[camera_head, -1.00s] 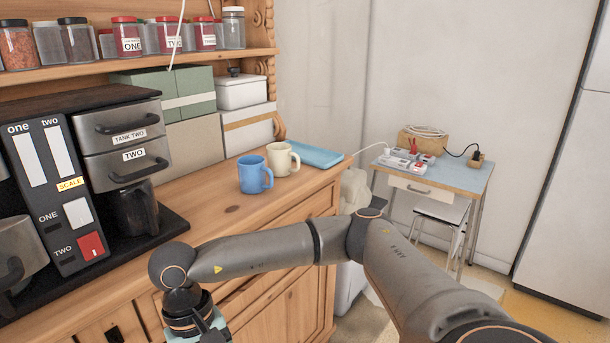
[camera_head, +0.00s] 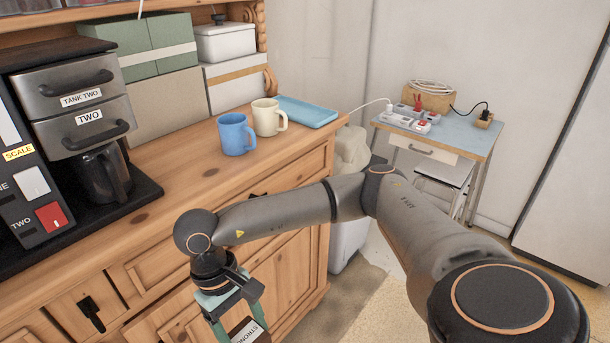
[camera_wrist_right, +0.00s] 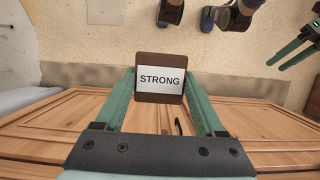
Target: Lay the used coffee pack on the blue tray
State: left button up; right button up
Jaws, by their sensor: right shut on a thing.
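My right gripper (camera_head: 238,322) is shut on a brown coffee pack (camera_head: 247,332) with a white label, low in front of the wooden dresser. In the right wrist view the pack (camera_wrist_right: 160,95) sits between the green fingers and its label reads STRONG. The lower part of the pack is cut off in the head view. The blue tray (camera_head: 305,111) lies flat and empty on the far right end of the dresser top, well above and beyond the gripper. Green fingers of my left gripper (camera_wrist_right: 292,55) show at the right edge of the wrist view; their opening is unclear.
A blue mug (camera_head: 234,136) and a cream mug (camera_head: 267,118) stand just left of the tray. The coffee machine (camera_head: 80,110) is on the left. Boxes line the back. A small table (camera_head: 440,135) with power strips stands to the right. The dresser top's front is clear.

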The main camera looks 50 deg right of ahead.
aim_at(296, 112)
jog(key=l, duration=1.2)
jog(key=i+l, duration=0.1)
jog(key=l, duration=1.05)
